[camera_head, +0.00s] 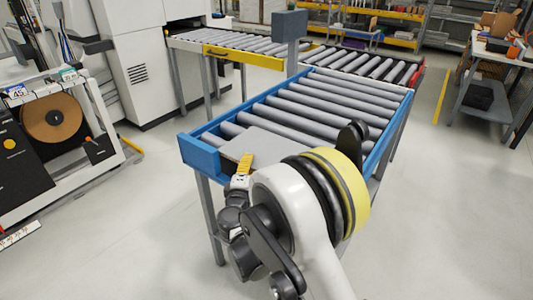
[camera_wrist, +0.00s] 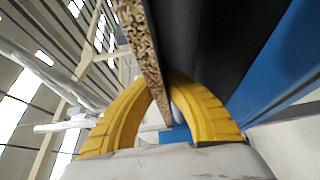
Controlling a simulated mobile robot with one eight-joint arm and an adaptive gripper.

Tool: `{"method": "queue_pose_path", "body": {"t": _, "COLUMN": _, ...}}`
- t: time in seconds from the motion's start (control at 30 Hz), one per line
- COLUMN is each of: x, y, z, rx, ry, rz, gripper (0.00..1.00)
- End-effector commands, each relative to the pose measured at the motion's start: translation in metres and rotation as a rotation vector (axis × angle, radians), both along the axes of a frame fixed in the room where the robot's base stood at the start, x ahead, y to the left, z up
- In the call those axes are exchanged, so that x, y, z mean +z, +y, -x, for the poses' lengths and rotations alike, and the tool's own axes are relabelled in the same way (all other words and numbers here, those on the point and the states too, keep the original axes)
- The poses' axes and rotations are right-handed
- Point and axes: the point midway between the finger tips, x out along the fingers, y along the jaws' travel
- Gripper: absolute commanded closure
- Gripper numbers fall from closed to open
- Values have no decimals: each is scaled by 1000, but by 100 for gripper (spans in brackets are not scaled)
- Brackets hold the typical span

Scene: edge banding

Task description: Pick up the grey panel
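The grey panel (camera_head: 258,147) lies at the near end of the blue-framed roller conveyor, looking about flat on the rollers. My arm hides its near right part. My gripper (camera_head: 244,164) is at the panel's near edge, with a yellow finger showing there. In the wrist view, the panel's speckled chipboard edge (camera_wrist: 146,50) runs between the two curved yellow fingers of my gripper (camera_wrist: 161,82). The fingertips sit close against both faces of the panel, so the gripper looks shut on it. Whether the panel is lifted off the rollers cannot be told.
The conveyor's blue frame (camera_head: 199,154) borders the panel closely. Bare rollers (camera_head: 310,103) stretch behind it. A grey post (camera_head: 291,40) stands at the far end. A machine with a brown reel (camera_head: 52,122) is at left, a workbench (camera_head: 490,70) at far right. Floor around is open.

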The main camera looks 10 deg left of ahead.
Motion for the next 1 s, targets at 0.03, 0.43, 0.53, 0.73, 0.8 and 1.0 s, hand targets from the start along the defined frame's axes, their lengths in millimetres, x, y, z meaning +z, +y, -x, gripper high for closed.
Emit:
{"method": "queue_pose_path", "body": {"t": 0.03, "x": 0, "y": 0, "z": 0, "rx": 1, "ry": 0, "rz": 0, "gripper": 100}}
{"method": "queue_pose_path", "body": {"t": 0.43, "x": 3, "y": 0, "z": 0, "rx": 1, "ry": -1, "rz": 1, "gripper": 100}}
{"method": "queue_pose_path", "body": {"t": 0.53, "x": 10, "y": 0, "z": 0, "rx": 1, "ry": -1, "rz": 1, "gripper": 100}}
{"method": "queue_pose_path", "body": {"t": 0.73, "x": 40, "y": 0, "z": 0, "rx": 1, "ry": -1, "rz": 2, "gripper": 100}}
{"method": "queue_pose_path", "body": {"t": 0.8, "x": 50, "y": -7, "z": 2, "rx": -1, "ry": -1, "rz": 1, "gripper": 100}}
{"method": "queue_pose_path", "body": {"t": 1.0, "x": 76, "y": -49, "z": 18, "rx": -2, "ry": -1, "rz": 2, "gripper": 100}}
